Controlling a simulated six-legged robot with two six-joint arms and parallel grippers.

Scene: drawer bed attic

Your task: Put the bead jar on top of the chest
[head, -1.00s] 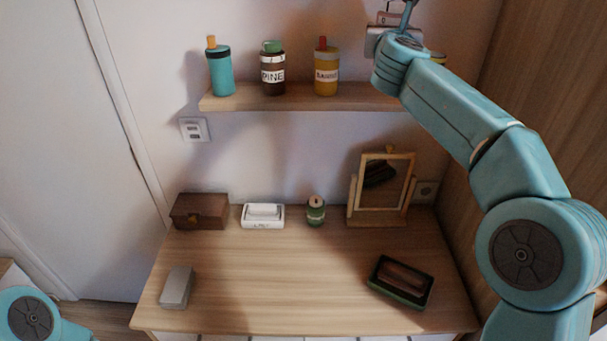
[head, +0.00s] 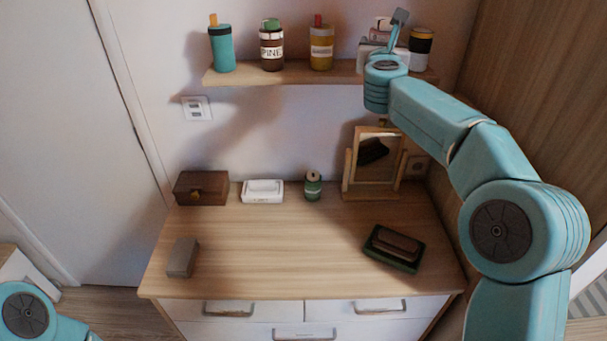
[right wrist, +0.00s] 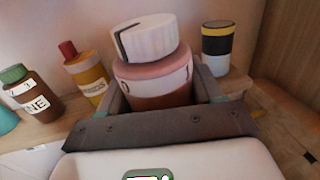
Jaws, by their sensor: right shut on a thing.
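A jar with a white lid, a pink collar and a reddish-brown body (right wrist: 160,83) is between the fingers of my right gripper (right wrist: 165,95) in the right wrist view. The gripper is shut on it; its label is mostly turned away, so I cannot read it. In the head view my right gripper (head: 386,48) is at the wall shelf's right part, with the jar (head: 382,23) partly hidden behind it. The chest (head: 290,245) stands below, with a wooden top and white drawers. Only a joint of my left arm shows at lower left; its gripper is out of view.
The shelf (head: 290,73) also holds a teal bottle (head: 222,50), a pine jar (head: 271,48), a yellow jar (head: 321,48) and a black-banded jar (head: 421,48). A box, white dish, green jar and mirror (head: 374,165) line the chest's back. Its middle is clear.

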